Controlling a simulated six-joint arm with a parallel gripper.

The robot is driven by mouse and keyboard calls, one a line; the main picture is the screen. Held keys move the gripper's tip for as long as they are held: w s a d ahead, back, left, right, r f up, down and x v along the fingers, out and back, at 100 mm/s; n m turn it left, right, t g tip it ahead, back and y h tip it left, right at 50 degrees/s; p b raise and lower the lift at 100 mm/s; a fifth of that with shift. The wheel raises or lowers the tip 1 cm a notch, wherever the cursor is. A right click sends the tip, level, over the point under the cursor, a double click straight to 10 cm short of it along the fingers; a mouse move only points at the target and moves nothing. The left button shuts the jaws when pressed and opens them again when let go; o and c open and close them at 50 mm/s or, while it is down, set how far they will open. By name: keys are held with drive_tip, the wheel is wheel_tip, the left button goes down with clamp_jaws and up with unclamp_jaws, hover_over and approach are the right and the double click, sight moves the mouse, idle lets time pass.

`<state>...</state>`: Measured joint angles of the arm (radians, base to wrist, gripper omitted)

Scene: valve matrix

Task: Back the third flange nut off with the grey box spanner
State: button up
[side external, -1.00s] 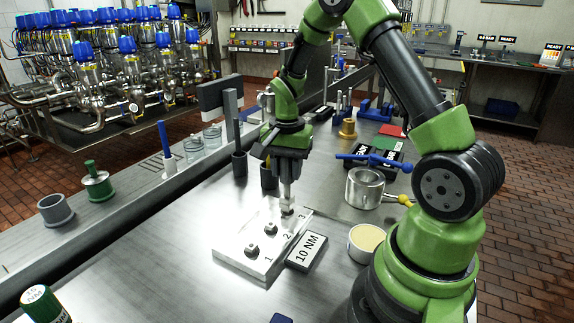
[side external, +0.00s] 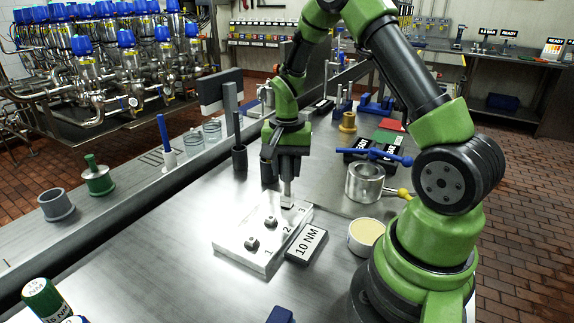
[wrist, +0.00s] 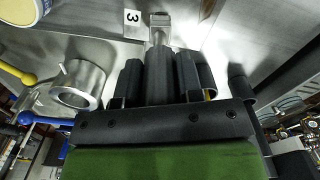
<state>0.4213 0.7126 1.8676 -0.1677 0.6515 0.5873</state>
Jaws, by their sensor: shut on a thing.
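A pale metal plate (side external: 240,257) marked 1, 2 and 3 lies on the bench. Flange nuts stand bare by mark 1 (side external: 251,243) and mark 2 (side external: 270,222). My gripper (side external: 288,176) is above the plate's far end, shut on the grey box spanner (side external: 287,193). The spanner points down, upright, at the third position; it also shows in the wrist view (wrist: 160,30), beside the plate's mark 3 (wrist: 132,17). The third nut is hidden by the spanner's lower end, so how they are seated cannot be told.
A 10 NM block (side external: 306,244) lies right of the plate. A dark cup (side external: 239,158) stands left of my gripper. The bench left of the plate is clear.

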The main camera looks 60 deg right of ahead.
drive_tip(key=shift+n, duration=0.7)
drive_tip(key=n, duration=0.3)
drive_tip(key=shift+n, duration=0.3)
drive_tip(key=n, duration=0.2)
drive_tip(key=shift+n, duration=0.7)
